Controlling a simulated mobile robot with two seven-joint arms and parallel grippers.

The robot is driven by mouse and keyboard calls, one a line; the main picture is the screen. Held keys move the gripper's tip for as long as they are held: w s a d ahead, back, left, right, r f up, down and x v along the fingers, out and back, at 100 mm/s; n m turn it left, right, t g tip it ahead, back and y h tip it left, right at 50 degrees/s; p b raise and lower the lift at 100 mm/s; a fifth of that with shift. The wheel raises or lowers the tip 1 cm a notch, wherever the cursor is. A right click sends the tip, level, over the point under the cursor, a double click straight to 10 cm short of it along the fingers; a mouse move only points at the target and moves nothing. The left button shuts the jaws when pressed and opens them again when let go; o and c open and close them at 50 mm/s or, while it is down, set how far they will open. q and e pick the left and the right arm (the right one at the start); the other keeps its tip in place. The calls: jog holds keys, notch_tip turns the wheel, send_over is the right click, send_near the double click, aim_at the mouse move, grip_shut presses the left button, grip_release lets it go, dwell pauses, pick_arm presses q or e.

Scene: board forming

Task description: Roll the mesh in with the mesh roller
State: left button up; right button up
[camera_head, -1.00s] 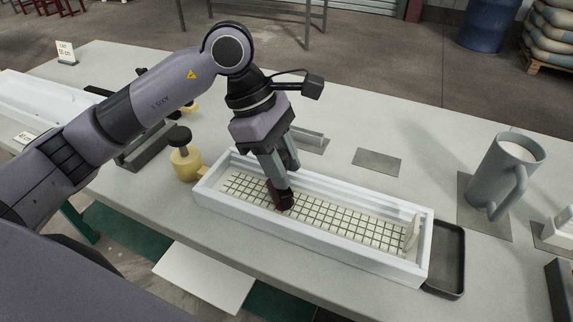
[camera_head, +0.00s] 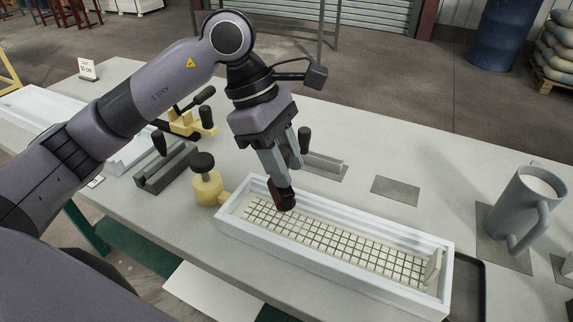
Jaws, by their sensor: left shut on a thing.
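A long white mould (camera_head: 335,258) stands on the grey table. A dark square-grid mesh (camera_head: 340,243) lies over the pale fill inside it. My left gripper (camera_head: 284,197) points down over the far long side, towards the mould's left end. It is shut on a small dark reddish-brown thing, likely the mesh roller; the fingers hide most of it. I cannot tell whether it touches the mesh. A pale piece (camera_head: 432,267) stands upright at the mould's right end. My right gripper is not in view.
A yellow tool with a black knob (camera_head: 206,180) stands by the mould's left end. A dark-handled tool (camera_head: 325,162) lies behind the mould. A grey jug (camera_head: 522,210) stands at the right, a black tray (camera_head: 468,290) by the right end.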

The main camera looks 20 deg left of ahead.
pick_arm(q)
jog(key=shift+r+p, duration=0.5)
jog(key=shift+r, duration=0.75)
jog(key=shift+a+f, duration=0.1)
